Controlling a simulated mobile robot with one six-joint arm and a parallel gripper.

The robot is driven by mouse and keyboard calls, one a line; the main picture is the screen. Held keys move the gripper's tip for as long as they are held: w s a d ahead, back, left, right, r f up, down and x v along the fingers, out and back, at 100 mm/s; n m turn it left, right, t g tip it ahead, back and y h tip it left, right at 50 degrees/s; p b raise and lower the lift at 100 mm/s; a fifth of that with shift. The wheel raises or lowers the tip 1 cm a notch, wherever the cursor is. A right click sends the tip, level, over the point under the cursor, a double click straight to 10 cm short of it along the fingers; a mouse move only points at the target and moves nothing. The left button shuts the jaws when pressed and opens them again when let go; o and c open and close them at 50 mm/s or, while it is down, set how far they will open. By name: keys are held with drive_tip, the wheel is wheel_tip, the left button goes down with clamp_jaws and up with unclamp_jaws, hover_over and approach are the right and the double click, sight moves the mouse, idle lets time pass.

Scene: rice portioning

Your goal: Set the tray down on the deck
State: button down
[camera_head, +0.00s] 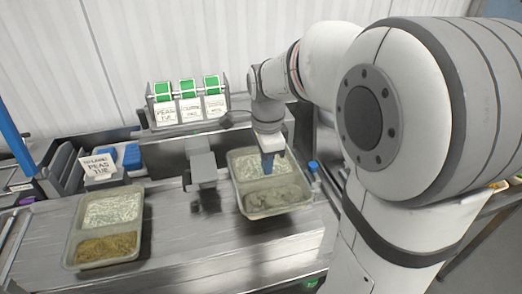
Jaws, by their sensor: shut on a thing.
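A clear two-compartment tray (288,209) is at the end of my arm, right of the middle. Its far compartment holds white rice and its near one a pale grey-green food. My gripper (267,165) is at the tray's far part and is shut on it; the fingertips are partly hidden. The tray looks slightly tilted, and I cannot tell whether it touches the metal deck (165,230) beneath it.
A second tray (136,232) with rice and brown food lies on the deck at the left. A grey device (200,162) stands between the trays. Labelled green-topped cards (188,100) stand behind. A blue-capped bottle (313,168) stands right of the held tray.

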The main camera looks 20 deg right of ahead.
sight(265, 179)
drive_tip(key=shift+w+a, duration=0.1)
drive_tip(key=shift+w, duration=0.15)
drive_tip(key=shift+f, duration=0.2)
drive_tip(key=shift+f+b, duration=2.15)
drive_tip(key=shift+f, duration=0.4)
drive_tip(key=shift+f+b, duration=0.3)
drive_tip(key=shift+f, duration=0.25)
drive_tip(key=c, duration=0.9)
unclamp_jaws()
drive_tip(key=shift+c, duration=0.2)
drive_tip(key=shift+r, duration=0.1)
